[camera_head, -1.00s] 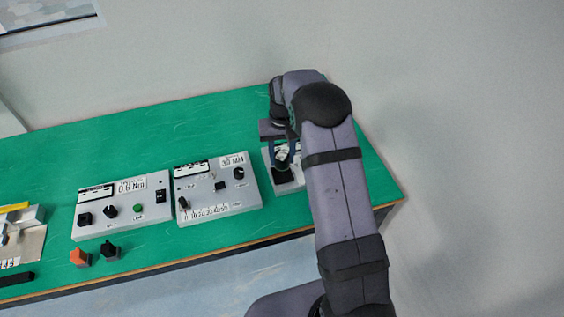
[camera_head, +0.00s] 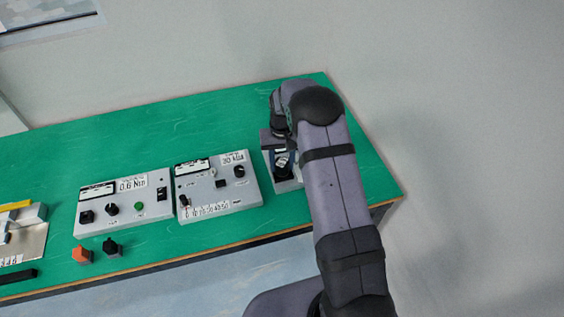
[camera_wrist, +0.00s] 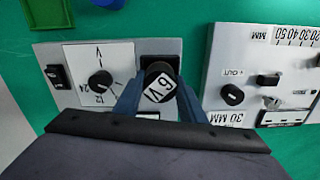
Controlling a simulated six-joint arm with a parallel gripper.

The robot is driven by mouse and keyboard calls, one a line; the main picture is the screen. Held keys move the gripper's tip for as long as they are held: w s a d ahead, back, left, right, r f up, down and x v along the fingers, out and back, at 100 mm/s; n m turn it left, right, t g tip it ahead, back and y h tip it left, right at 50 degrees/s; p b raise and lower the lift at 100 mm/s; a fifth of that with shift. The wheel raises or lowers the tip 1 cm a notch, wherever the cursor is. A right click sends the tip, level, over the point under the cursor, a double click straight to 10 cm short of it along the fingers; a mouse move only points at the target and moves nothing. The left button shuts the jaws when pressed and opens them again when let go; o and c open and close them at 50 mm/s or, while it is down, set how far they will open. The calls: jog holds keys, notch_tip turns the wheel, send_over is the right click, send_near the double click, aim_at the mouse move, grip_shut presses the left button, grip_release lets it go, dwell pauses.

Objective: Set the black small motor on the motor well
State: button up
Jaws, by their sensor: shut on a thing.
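The black small motor (camera_wrist: 158,84) is a short dark cylinder with a white label reading 6V. My gripper (camera_wrist: 156,96) is shut on it, with a blue finger on each side. In the wrist view the motor is over or at the black square motor well (camera_wrist: 160,60) on a light grey panel (camera_wrist: 122,55). I cannot tell whether it touches the well floor. In the head view my gripper (camera_head: 282,160) is over the same panel, partly hidden by my arm.
The 30 mm panel (camera_head: 216,186) stands just left of the motor panel, and the 0.6 Nm panel (camera_head: 124,205) is farther left. An orange piece (camera_head: 82,255) and a black piece (camera_head: 112,248) lie near the front edge. Green table is free behind the panels.

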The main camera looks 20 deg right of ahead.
jog(key=shift+f, duration=0.25)
jog(key=o, duration=1.3)
jog(key=shift+r, duration=0.1)
